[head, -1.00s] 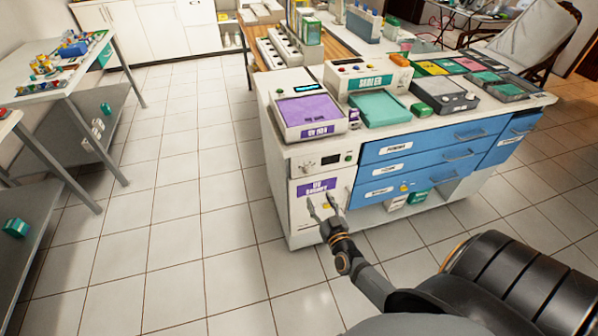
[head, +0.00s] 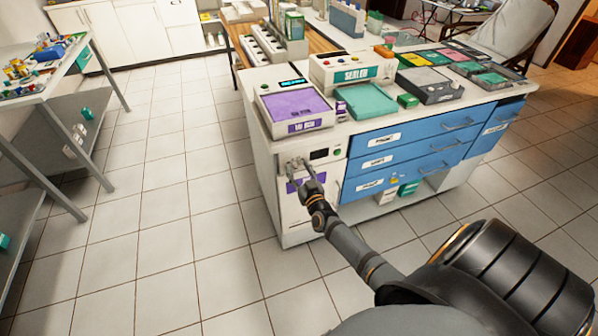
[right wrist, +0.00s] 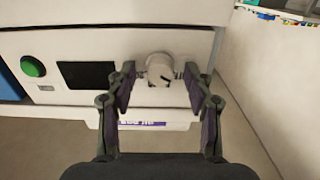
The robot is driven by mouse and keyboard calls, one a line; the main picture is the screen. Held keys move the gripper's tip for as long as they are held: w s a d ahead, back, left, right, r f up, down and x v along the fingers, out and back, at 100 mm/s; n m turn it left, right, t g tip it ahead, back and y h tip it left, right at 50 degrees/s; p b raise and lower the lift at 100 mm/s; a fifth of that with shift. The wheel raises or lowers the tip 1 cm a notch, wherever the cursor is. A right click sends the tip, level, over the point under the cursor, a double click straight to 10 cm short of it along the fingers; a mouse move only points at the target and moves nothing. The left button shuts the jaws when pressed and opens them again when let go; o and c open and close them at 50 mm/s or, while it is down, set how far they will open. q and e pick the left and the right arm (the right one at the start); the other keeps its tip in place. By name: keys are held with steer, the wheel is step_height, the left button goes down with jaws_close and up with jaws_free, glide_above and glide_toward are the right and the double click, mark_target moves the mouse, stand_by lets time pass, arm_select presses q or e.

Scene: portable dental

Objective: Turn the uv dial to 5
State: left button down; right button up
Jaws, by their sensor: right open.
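The uv dial (right wrist: 160,66) is a round white knob with a small dark mark on its face. It sits on the white front panel beside a dark display (right wrist: 87,75) and a green button (right wrist: 33,67). I cannot read any numbers around it. My right gripper (right wrist: 159,80) is open, with one finger on each side of the dial. I cannot tell whether the fingers touch it. In the head view my right gripper (head: 298,165) is at the cabinet front, left of the display, and largely covers the dial. My left gripper is not in view.
The purple label of the uv cabinet (head: 284,204) is partly behind my gripper. Blue drawers (head: 410,150) stand to the right. A purple-topped device (head: 296,104) and a sealer (head: 352,73) are on the counter. The tiled floor to the left is clear.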

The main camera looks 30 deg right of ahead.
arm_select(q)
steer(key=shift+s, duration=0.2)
arm_select(e)
steer(key=shift+c, duration=0.3)
steer(key=shift+c, duration=1.3)
jaws_close()
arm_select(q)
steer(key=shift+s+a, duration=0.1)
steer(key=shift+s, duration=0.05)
arm_select(e)
steer(key=m, duration=0.3)
steer(key=shift+m, duration=0.4)
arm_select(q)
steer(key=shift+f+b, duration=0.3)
arm_select(e)
steer(key=shift+d+m, duration=0.1)
steer(key=shift+m, duration=1.8)
